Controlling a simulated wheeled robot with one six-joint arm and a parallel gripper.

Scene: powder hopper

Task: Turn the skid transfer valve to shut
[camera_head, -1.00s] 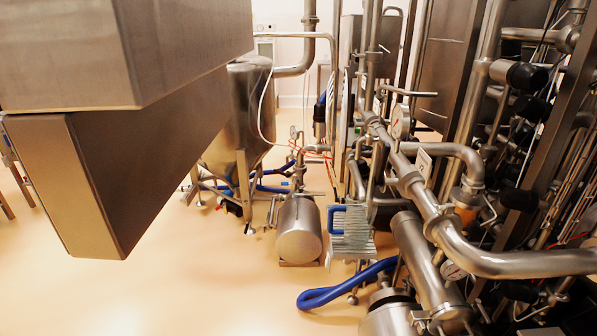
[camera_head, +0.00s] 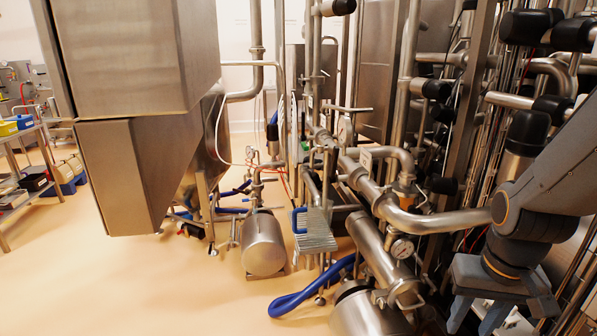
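The pipe skid fills the middle and right. A steel lever handle (camera_head: 347,109) stands roughly level on the upper pipework, beside a round gauge. A valve with an amber band (camera_head: 404,194) sits on the elbow pipe farther right, with a small handle (camera_head: 424,203) beside it. No label shows which of these is the skid transfer valve. My gripper (camera_head: 482,318) is at the lower right, in front of the skid and pointing down, apart from both handles. Its fingertips are cut off by the bottom edge, so its opening is unclear. No held thing shows.
A large steel hopper (camera_head: 140,60) hangs at the left. A steel cylinder (camera_head: 263,245), a finned unit (camera_head: 314,230) and a blue hose (camera_head: 305,297) lie low before the skid. A cart (camera_head: 28,150) stands far left. The floor (camera_head: 160,290) at lower left is open.

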